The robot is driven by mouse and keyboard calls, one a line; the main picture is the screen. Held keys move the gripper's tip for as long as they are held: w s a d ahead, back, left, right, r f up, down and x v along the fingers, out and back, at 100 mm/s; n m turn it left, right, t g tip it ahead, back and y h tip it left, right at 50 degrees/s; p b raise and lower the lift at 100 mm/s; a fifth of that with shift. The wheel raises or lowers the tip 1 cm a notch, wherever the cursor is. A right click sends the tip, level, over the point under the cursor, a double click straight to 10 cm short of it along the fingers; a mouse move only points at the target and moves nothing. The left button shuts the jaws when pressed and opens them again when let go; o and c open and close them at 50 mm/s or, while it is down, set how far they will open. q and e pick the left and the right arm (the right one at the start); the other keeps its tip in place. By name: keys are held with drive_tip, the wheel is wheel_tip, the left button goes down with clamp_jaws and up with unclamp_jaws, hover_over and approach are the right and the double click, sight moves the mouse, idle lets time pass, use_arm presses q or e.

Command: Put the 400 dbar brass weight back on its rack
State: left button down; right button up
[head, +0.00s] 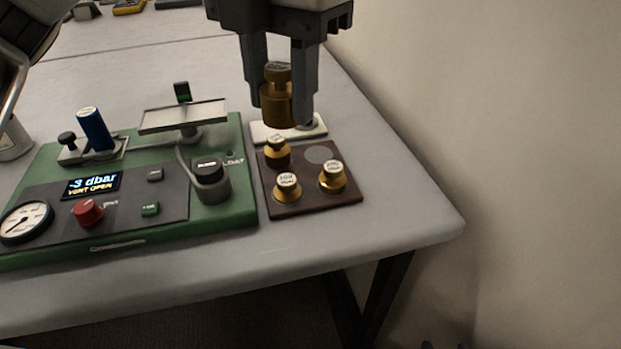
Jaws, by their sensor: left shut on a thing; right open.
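My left gripper (278,108) comes down from the top of the head view and is shut on a brass weight (277,88). The weight is upright, with a knob on top, held above the table behind the rack. Its label is too small to read. The dark brown rack (309,202) holds three brass weights: one at back left (277,152), one at front left (287,187) and one at front right (332,176). The rack's back right place (318,154) is a bare grey disc. My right gripper is not in view.
A white plate (262,132) lies just behind the rack, partly under my gripper. Left of the rack stands a green tester (225,217) with a gauge (25,222), knobs and a display reading "-3 dbar VENT OPEN". The table's right edge and a wall lie to the right.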

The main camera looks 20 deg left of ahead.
use_arm(q)
drive_tip(key=d+f+m, duration=0.1)
drive_tip(key=d+m, duration=0.1)
drive_tip(key=d, duration=0.1)
hover_over(318, 155)
drive_tip(key=f, duration=0.9)
drive_tip(key=shift+s+d+p, duration=0.15)
drive_tip(key=shift+s+p, duration=0.15)
drive_tip(key=shift+s, duration=0.1)
drive_tip(key=shift+w+f, duration=0.25)
drive_tip(key=shift+f, duration=0.15)
drive_tip(key=shift+w+f, duration=0.2)
drive_tip(key=shift+f, duration=1.5)
drive_tip(key=shift+f, duration=0.2)
drive_tip(key=c, duration=0.9)
unclamp_jaws()
drive_tip(key=shift+c, duration=0.2)
